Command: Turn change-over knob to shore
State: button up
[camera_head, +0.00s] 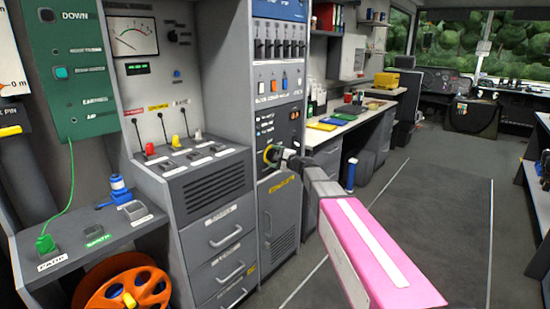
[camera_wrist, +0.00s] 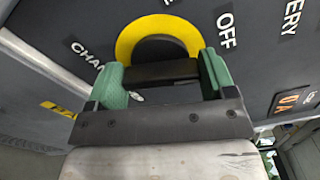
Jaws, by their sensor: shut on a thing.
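The change-over knob is black and sits inside a yellow ring on the grey panel. In the wrist view, the knob (camera_wrist: 155,46) is between the green fingers of my gripper (camera_wrist: 160,72), which is shut on its dark bar. The label OFF is to the right of the ring, and a label ending in ERY is farther right. A label starting CHAN is to the left, partly hidden by a finger. In the head view, the yellow ring (camera_head: 267,155) shows at the tip of my gripper (camera_head: 275,158), low on the rack panel. The knob's pointer and the shore label cannot be made out.
A small orange display (camera_wrist: 291,101) is right of the gripper in the wrist view. A drawer cabinet (camera_head: 223,228) and an orange cable reel (camera_head: 130,290) stand to the left. A desk (camera_head: 350,117) is beyond the rack. The aisle floor (camera_head: 420,210) is clear.

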jog(key=n, duration=0.4)
jog(key=shift+f+n, duration=0.1)
jog(key=shift+n, duration=0.3)
jog(key=n, duration=0.3)
jog(key=shift+n, duration=0.3)
jog(key=n, duration=0.3)
jog(key=shift+n, duration=0.3)
jog(key=shift+f+n, duration=0.1)
jog(key=shift+n, duration=1.7)
jog(key=o, duration=0.9)
jog(key=v, duration=1.1)
